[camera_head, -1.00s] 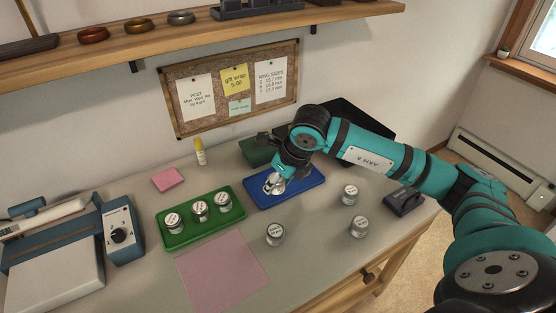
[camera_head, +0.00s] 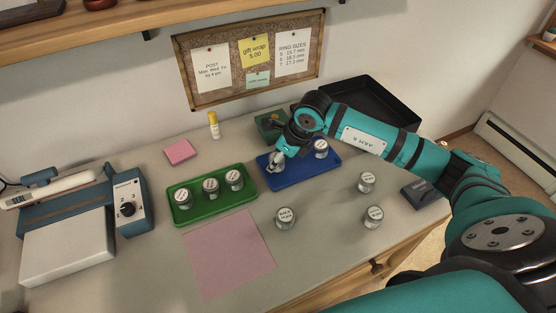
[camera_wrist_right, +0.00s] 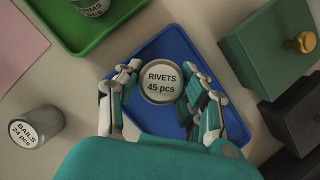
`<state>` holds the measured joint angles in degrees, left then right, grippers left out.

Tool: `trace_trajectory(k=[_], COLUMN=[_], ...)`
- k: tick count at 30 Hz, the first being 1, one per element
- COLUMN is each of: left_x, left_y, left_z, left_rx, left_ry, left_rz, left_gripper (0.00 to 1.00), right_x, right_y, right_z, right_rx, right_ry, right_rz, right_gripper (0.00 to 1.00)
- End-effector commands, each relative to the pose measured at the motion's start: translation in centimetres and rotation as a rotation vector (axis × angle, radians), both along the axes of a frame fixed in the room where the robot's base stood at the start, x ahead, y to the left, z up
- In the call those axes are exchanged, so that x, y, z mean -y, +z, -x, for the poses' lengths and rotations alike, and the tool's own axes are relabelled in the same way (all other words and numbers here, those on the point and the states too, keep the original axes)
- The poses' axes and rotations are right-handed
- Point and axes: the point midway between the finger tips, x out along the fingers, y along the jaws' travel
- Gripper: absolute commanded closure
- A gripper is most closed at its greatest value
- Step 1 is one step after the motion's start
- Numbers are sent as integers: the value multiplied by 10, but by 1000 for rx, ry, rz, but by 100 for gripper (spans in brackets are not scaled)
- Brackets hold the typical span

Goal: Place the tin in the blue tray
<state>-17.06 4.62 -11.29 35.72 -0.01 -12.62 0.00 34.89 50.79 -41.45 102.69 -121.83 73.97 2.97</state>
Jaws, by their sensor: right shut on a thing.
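The blue tray (camera_head: 300,179) lies on the bench in the head view; it also shows in the wrist view (camera_wrist_right: 181,45). My right gripper (camera_head: 275,163) is over the tray's left part. In the wrist view its fingers (camera_wrist_right: 161,88) are shut around a round tin labelled RIVETS 45 pcs (camera_wrist_right: 161,76). The tin is over the tray floor; whether it touches the floor I cannot tell. Another pale-lidded tin (camera_head: 320,150) stands in the tray's right part, beside my wrist. My left gripper is not in view.
The green tray (camera_head: 208,211) with three tins is left of the blue one. Loose tins stand in front, one labelled BAILS (camera_wrist_right: 32,128), and to the right (camera_head: 366,182), (camera_head: 373,217). A green box (camera_head: 267,122) is behind. A pink sheet (camera_head: 229,255) lies in front.

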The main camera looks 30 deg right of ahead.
Motion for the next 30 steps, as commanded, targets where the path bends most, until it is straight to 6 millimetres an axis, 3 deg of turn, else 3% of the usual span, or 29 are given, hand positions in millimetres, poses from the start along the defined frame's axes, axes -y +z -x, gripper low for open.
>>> trace_trajectory(k=[4,14,15,19,20,30], left_x=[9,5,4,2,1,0], left_y=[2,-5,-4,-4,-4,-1], left_z=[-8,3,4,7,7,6], left_rx=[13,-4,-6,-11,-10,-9], left_ry=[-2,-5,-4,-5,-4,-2], left_rz=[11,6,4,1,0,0], left_gripper=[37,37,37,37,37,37], right_x=[0,0,0,0,0,0], right_y=[-11,-17,-16,-16,-16,-13], right_z=[0,0,0,0,0,1], right_rx=[1,2,1,0,0,0], right_ry=[0,-1,0,0,0,0], right_rz=[0,1,0,1,1,1], right_gripper=[98,98,58,41,37,37])
